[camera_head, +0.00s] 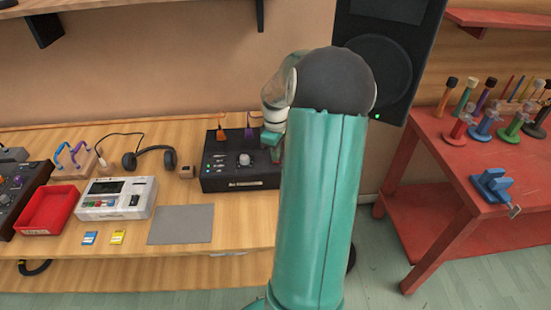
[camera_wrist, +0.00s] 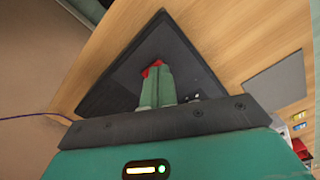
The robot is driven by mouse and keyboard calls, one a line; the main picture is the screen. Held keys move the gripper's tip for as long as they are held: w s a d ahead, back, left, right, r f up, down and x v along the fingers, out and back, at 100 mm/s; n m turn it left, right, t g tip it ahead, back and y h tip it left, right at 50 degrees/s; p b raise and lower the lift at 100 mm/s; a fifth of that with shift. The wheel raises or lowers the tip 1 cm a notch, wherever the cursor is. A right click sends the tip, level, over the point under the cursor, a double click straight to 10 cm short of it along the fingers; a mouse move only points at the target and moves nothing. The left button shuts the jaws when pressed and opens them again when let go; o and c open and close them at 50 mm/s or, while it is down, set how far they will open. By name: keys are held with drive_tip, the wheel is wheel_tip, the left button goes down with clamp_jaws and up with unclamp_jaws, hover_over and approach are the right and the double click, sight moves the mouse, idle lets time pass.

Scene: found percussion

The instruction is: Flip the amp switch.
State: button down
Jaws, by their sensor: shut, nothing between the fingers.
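The amp appears to be the black box (camera_head: 212,170) with a silver knob (camera_head: 244,159) and small controls, at the right end of the wooden table. In the wrist view its dark top (camera_wrist: 120,84) lies under my fingers. A small red part (camera_wrist: 152,67), perhaps the switch, shows just beyond my fingertips. My gripper (camera_wrist: 158,72) is shut and empty, its tips at or very near the red part; I cannot tell if they touch. In the head view my gripper (camera_head: 271,140) is over the amp's right side, partly hidden by my arm. The switch's position cannot be made out.
A black speaker (camera_head: 385,60) with a green light stands behind my arm. A grey mat (camera_head: 181,224), a white device (camera_head: 115,211), headphones (camera_head: 150,158) and a red tray (camera_head: 47,209) are on the table to the left. A red table (camera_head: 430,150) stands at right.

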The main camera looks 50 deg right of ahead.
drive_tip(key=shift+f, duration=0.4)
drive_tip(key=shift+r, duration=3.5)
drive_tip(key=shift+w+a+r, duration=0.1)
drive_tip(key=shift+a, duration=0.05)
drive_tip(key=w+a+r+t+h, duration=0.1)
drive_tip(key=a+r, duration=0.4)
drive_tip(key=a, duration=0.6)
drive_tip(key=w+a+r+t+h, duration=0.15)
drive_tip(key=a+r, duration=0.35)
drive_tip(key=a, duration=0.7)
drive_tip(key=s+a+m+t+y, duration=0.1)
drive_tip(key=s+a, duration=0.4)
drive_tip(key=a, duration=0.4)
drive_tip(key=s+a+r+m+t+y, duration=0.1)
drive_tip(key=s+a+t, duration=0.1)
drive_tip(key=s+a, duration=0.3)
drive_tip(key=a, duration=0.4)
drive_tip(key=shift+s+r, duration=0.15)
drive_tip(key=shift+r, duration=0.05)
